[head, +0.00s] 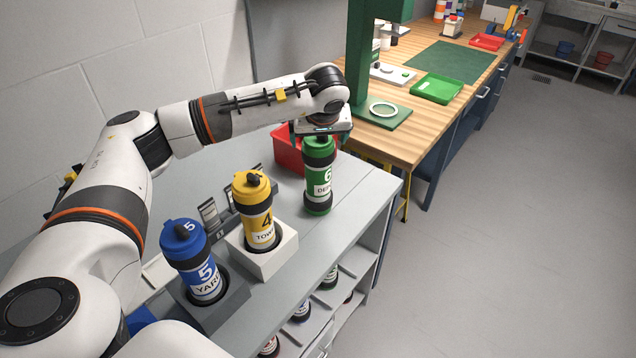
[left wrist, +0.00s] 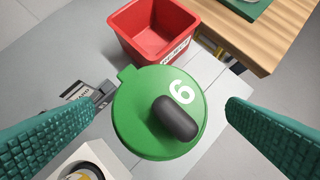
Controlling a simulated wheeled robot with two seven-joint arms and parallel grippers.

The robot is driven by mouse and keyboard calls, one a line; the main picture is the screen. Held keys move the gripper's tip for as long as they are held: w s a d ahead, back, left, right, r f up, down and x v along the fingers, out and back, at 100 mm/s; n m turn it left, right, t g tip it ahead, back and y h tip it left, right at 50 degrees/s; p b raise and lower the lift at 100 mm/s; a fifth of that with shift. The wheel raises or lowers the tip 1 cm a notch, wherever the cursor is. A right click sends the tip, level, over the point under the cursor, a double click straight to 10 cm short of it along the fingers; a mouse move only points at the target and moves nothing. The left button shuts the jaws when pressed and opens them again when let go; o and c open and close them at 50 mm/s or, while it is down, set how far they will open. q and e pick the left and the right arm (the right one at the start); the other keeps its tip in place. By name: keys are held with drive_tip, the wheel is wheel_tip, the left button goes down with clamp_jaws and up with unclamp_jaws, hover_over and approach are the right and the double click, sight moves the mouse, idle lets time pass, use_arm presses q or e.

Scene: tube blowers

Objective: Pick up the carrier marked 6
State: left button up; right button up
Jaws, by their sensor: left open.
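The carrier marked 6 (head: 319,178) is a green and black cylinder with a white label, standing upright on the grey bench. In the left wrist view its green lid (left wrist: 140,120) shows a white 6 and a black knob. My left gripper (head: 320,134) is directly above it, pointing down. In the left wrist view the two green padded fingers of my left gripper (left wrist: 148,132) are spread wide on either side of the lid, apart from it. The carrier's body is hidden under the lid there. My right gripper is not in view.
A yellow carrier marked 4 (head: 260,222) and a blue carrier marked 5 (head: 196,268) stand in holders nearer on the bench. A red bin (head: 288,155) stands just behind the green carrier. A wooden workbench (head: 398,145) with a green tray (head: 437,88) lies beyond.

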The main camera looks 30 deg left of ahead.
use_arm(q)
drive_tip(key=shift+x, duration=1)
drive_tip(key=shift+w+a+f, duration=0.1)
drive_tip(key=shift+a+f, duration=0.05)
drive_tip(key=shift+f, duration=0.2)
drive_tip(key=shift+c, duration=0.8)
drive_tip(key=c, duration=1.2)
drive_tip(key=shift+w, duration=0.1)
drive_tip(key=shift+c, duration=1)
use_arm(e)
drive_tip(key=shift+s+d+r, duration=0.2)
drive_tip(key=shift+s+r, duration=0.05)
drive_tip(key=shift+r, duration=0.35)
use_arm(q)
drive_tip(key=shift+r, duration=0.25)
